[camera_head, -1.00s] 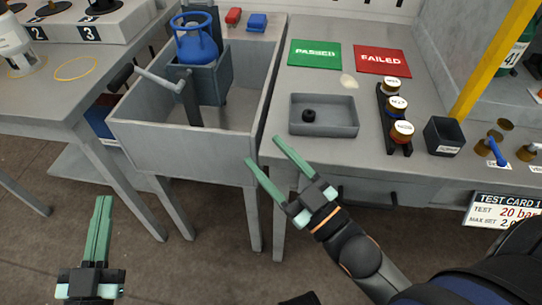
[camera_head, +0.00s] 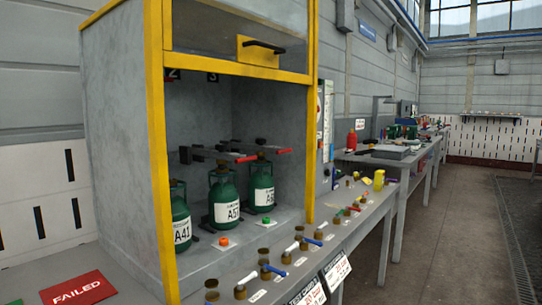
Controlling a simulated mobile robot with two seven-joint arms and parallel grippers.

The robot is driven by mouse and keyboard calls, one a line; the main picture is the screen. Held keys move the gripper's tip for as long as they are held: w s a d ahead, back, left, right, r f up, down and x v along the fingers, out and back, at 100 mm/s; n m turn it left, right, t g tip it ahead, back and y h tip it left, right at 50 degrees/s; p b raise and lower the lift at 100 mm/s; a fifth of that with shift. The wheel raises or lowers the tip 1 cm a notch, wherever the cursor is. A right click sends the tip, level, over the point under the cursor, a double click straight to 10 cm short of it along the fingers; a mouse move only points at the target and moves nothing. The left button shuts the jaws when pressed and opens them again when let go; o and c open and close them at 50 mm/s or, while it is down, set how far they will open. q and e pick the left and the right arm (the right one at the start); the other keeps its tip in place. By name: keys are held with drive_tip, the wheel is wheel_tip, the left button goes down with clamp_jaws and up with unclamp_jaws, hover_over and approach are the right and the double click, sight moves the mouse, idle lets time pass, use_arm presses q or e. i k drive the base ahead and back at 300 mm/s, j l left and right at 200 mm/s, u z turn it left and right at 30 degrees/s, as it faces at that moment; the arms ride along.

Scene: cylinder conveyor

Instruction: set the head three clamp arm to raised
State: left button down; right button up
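Inside the yellow-framed cabinet, three green cylinders stand in a row: A41 (camera_head: 181,222), a middle one (camera_head: 224,203) and a right one (camera_head: 261,188). Numbers 2 and 3 show on the cabinet's back wall. A grey clamp arm with a red tip (camera_head: 282,150) lies roughly level above the right cylinder, apparently the head three clamp arm. A second red-tipped clamp arm (camera_head: 246,158) lies roughly level above the middle cylinder. Any clamp arm above A41 is hidden behind the yellow post. Neither of my grippers is in view.
The yellow cabinet post (camera_head: 163,150) and a raised front panel with a handle (camera_head: 259,50) border the opening. The red FAILED mat (camera_head: 78,289) lies at lower left.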

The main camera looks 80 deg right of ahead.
sight(260, 150)
drive_tip(key=z, duration=2.65)
